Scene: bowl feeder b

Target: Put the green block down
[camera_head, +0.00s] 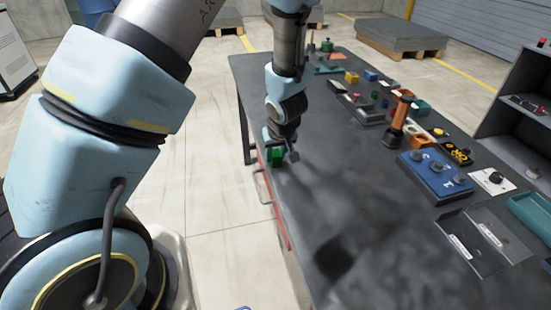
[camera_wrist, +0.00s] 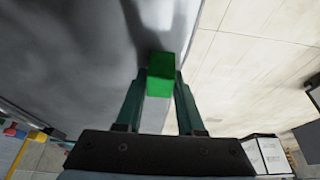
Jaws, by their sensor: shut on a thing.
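The green block (camera_head: 276,156) is at the left edge of the dark grey table (camera_head: 330,215) in the head view. My gripper (camera_head: 284,156) points down there and is shut on the block. In the wrist view the green block (camera_wrist: 161,74) sits between the tips of the two fingers of my gripper (camera_wrist: 161,88). The table edge runs close beside it, with the floor to the right. I cannot tell whether the block touches the table top.
A blue panel with knobs (camera_head: 436,172), an orange post (camera_head: 399,118) and several small coloured parts line the table's right side. A dark open tray (camera_head: 485,240) is at the near right. A red-edged drawer (camera_head: 272,200) is under the left edge. The table's middle is clear.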

